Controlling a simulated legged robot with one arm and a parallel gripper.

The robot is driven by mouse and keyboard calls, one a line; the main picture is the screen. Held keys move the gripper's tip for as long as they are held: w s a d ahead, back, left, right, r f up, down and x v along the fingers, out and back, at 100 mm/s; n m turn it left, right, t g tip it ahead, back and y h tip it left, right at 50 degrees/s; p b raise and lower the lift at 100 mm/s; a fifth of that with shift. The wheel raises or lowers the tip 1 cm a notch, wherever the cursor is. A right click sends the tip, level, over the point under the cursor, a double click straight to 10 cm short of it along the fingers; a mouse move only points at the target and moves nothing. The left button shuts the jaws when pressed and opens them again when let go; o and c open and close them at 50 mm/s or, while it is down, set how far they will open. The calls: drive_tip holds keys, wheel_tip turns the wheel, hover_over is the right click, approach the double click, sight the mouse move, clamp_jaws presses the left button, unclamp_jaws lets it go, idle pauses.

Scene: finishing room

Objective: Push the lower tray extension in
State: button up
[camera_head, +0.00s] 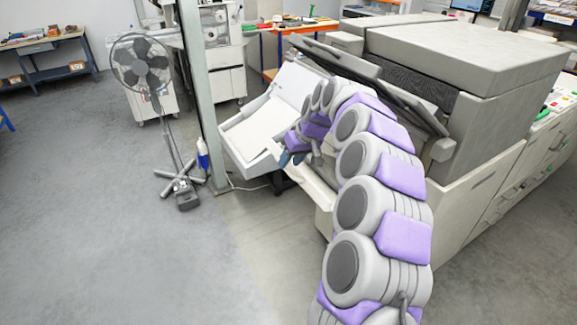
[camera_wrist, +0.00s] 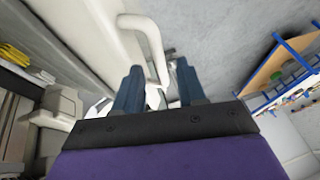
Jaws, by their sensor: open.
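A pale tray unit (camera_head: 252,138) sticks out from the left side of the large grey machine. I cannot clearly tell the lower tray extension from the rest of this unit in the head view, as my arm covers part of it. My gripper (camera_head: 288,157) is at the tray unit's right, lower side. In the wrist view, my gripper (camera_wrist: 158,66) has its two blue fingers apart. A pale, bent bar like a handle (camera_wrist: 147,35) comes from a long pale panel (camera_wrist: 88,40) and reaches the gap between the fingers. I cannot tell whether they touch it.
The large grey machine (camera_head: 465,60) stands to the right of my arm. A metal post (camera_head: 203,95) rises left of the tray unit, and a floor fan (camera_head: 142,65) stands beyond it. Open concrete floor (camera_head: 110,220) lies at left and front.

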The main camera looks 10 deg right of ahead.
drive_tip(key=shift+x, duration=1.1)
drive_tip(key=shift+d, duration=0.15)
drive_tip(key=shift+c, duration=0.4)
clamp_jaws()
